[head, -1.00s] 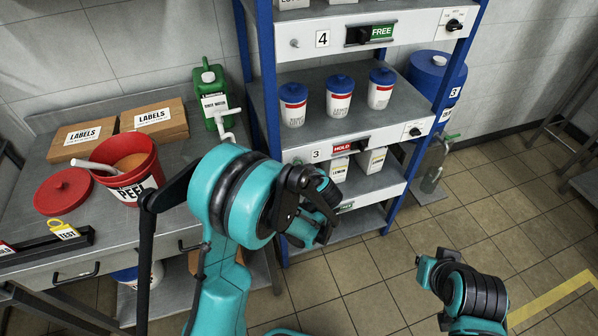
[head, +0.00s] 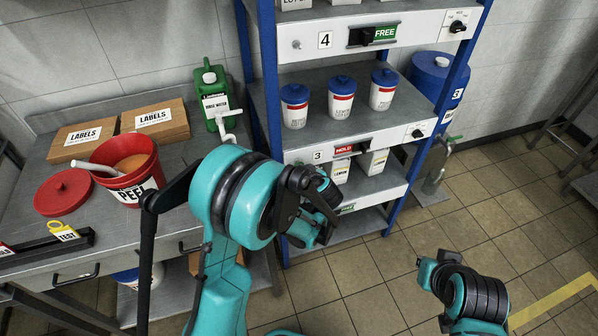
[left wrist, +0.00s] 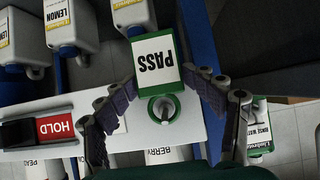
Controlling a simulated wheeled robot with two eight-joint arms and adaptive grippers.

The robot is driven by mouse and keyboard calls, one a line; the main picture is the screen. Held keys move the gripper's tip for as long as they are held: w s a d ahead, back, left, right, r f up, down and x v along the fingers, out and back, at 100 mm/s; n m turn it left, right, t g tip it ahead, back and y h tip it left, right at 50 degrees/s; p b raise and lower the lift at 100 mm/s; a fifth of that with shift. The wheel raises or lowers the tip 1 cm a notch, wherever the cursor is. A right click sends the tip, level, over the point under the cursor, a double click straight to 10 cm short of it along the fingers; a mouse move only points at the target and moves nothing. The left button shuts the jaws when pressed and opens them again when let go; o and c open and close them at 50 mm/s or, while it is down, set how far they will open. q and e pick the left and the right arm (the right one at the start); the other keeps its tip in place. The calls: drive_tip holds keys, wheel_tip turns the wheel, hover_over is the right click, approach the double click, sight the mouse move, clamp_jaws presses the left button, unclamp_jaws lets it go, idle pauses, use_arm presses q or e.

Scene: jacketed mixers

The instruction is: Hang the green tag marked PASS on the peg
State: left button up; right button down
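The green-edged tag marked PASS (left wrist: 155,65) shows in the left wrist view. Its ring surrounds the peg (left wrist: 163,108) on the pale shelf front. The tag's white face extends from the ring towards the top of that picture. My left gripper (left wrist: 160,88) is open, with its dark fingers spread on either side of the tag and visible gaps. In the head view my left arm hides the tag and peg, and the dark left wrist (head: 312,205) is in front of the shelf marked 3. My right arm (head: 470,292) shows at lower right; its fingers are not visible.
The red HOLD sign (left wrist: 57,127) is beside the peg. Lemon containers (left wrist: 65,20) and a berry container (left wrist: 165,154) are close to the shelf front. A blue-framed rack (head: 263,75) holds several tubs. A bench (head: 30,200) with a red bucket (head: 130,165) stands left.

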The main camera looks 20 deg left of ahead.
use_arm(q)
drive_tip(key=shift+s, duration=0.1)
drive_tip(key=v, duration=1.2)
drive_tip(key=s+a+r+m+g+h, duration=0.1)
drive_tip(key=s+a+r+m+h, duration=0.1)
drive_tip(key=s, duration=0.7)
drive_tip(key=s+a+r+m+g+h, duration=0.1)
drive_tip(key=s+a+m+h, duration=0.2)
drive_tip(key=s, duration=0.6)
drive_tip(key=shift+s+r+m+h, duration=0.35)
drive_tip(key=shift+m+h, duration=0.25)
drive_tip(key=shift+m, duration=0.3)
